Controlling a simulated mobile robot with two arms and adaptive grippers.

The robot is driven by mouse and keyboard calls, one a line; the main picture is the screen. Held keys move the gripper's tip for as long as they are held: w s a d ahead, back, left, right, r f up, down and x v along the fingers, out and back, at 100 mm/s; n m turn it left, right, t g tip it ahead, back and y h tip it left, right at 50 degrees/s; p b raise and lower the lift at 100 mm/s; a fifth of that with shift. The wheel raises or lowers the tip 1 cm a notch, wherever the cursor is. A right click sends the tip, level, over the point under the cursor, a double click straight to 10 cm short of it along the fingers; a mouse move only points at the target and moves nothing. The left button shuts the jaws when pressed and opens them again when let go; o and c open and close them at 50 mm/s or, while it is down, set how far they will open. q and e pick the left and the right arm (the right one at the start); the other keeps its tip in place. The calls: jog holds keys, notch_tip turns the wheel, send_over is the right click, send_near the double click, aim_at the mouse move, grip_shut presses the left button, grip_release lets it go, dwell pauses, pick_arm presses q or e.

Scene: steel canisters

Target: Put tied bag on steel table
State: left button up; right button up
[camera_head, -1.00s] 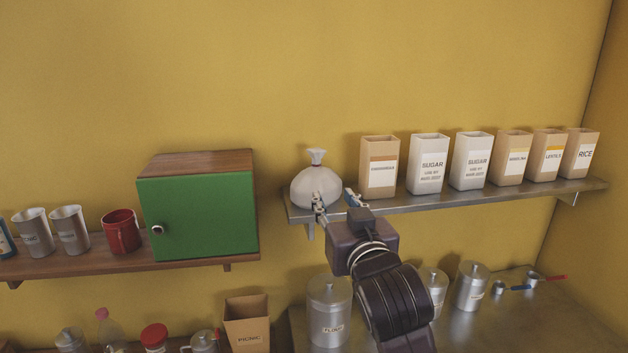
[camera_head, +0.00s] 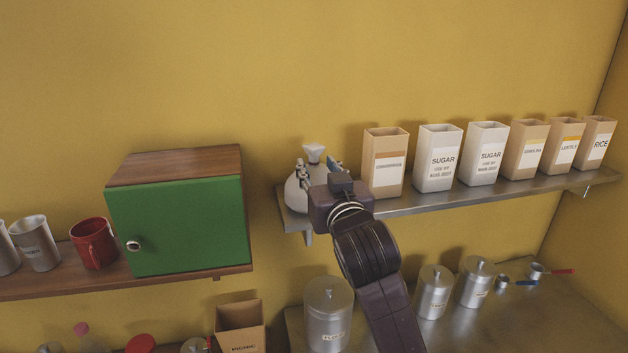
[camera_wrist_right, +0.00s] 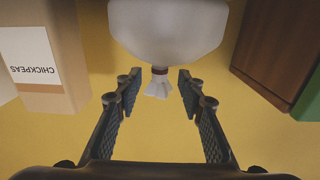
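The tied bag (camera_head: 297,194) is white and round with a gathered neck on top. It stands upright on the left end of the steel wall shelf (camera_head: 440,200). My right gripper (camera_head: 318,170) is in front of the bag, with its fingers up near the neck. In the right wrist view, which is upside down, the bag (camera_wrist_right: 168,30) shows above and its tied neck (camera_wrist_right: 159,84) lies between the two spread fingers (camera_wrist_right: 158,92), with a gap on each side. The steel table (camera_head: 500,320) is below the shelf at the right. My left gripper is out of view.
Several paper packets stand on the shelf; the chickpeas packet (camera_head: 385,165) is right of the bag. A green cabinet (camera_head: 190,225) is on the left shelf. Canisters, such as the flour one (camera_head: 328,315), and scoops occupy the table's back; its front right looks clear.

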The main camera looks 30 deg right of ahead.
aim_at(315, 161)
jog(key=p+x, duration=0.1)
jog(key=x, duration=0.3)
jog(key=shift+w+d, duration=0.1)
jog(key=shift+w, duration=0.05)
jog(key=shift+c, duration=0.6)
grip_shut()
jog(key=shift+r, duration=0.1)
